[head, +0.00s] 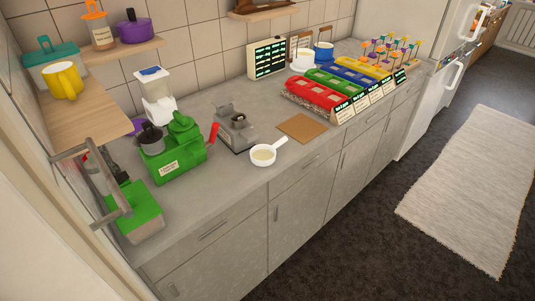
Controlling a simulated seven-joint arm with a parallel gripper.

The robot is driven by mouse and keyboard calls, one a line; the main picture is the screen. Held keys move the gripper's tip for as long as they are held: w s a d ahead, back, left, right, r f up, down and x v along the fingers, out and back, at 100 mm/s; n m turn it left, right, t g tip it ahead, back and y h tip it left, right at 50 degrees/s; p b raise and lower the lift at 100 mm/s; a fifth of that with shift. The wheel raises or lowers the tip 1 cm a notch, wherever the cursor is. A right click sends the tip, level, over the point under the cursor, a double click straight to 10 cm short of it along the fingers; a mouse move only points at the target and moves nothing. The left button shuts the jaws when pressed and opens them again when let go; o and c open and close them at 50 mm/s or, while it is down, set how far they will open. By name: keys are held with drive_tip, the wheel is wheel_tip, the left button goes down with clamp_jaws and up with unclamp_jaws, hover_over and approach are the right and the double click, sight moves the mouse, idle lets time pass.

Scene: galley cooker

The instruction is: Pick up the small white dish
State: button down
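A small white dish (262,156) with a short handle stands on the grey counter near its front edge. Its handle points up and to the right, and something pale yellow shows inside it. A second white round vessel (303,61) stands farther back along the counter; it is too small to tell exactly what it is. My gripper is not in view.
A grey metal appliance (236,130) stands behind and left of the handled dish. A brown board (302,128) lies to its right. A green machine (178,152) with a red handle stands to the left. Colourful trays (318,93) fill the counter farther right.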

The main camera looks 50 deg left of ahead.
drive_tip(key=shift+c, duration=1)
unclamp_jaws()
